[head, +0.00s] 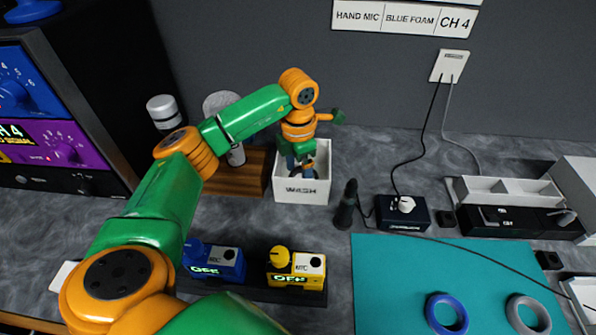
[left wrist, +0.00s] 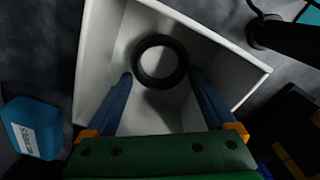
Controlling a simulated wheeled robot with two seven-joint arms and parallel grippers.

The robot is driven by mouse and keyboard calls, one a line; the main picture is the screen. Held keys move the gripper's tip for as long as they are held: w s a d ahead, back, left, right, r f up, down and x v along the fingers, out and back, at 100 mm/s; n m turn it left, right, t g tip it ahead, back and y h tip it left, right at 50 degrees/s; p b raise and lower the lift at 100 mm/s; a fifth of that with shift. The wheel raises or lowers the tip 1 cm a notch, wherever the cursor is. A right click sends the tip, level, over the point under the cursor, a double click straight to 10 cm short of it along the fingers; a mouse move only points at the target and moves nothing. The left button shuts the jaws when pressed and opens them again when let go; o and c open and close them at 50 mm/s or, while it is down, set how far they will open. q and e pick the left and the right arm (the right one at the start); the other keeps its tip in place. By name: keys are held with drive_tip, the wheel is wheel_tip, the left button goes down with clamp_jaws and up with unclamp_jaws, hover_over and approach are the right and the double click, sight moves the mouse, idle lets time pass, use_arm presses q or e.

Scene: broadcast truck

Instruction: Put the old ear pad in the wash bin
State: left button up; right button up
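The white wash bin (head: 302,191), labelled WASH, stands on the grey worktop near the back wall. A black ring-shaped ear pad (left wrist: 160,83) is inside the bin in the left wrist view. It looks to lie on or near the bin floor. In the head view my arm and gripper mostly hide it. My left gripper (left wrist: 160,74) reaches down into the bin with its blue fingers apart, one on each side of the ring. Small gaps show between the fingertips and the ring. It also shows in the head view (head: 301,165). My right gripper is not in view.
A teal mat (head: 400,290) at right holds a blue ring (head: 446,313) and a grey ring (head: 528,314). A dark upright handset (head: 346,205) stands just right of the bin. Blue (head: 213,262) and yellow (head: 297,268) packs sit in front.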

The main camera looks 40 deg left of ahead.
use_arm(q)
wheel_tip(320, 180, up, 6)
drive_tip(key=shift+r, duration=0.2)
wheel_tip(320, 180, up, 6)
drive_tip(key=p, duration=0.2)
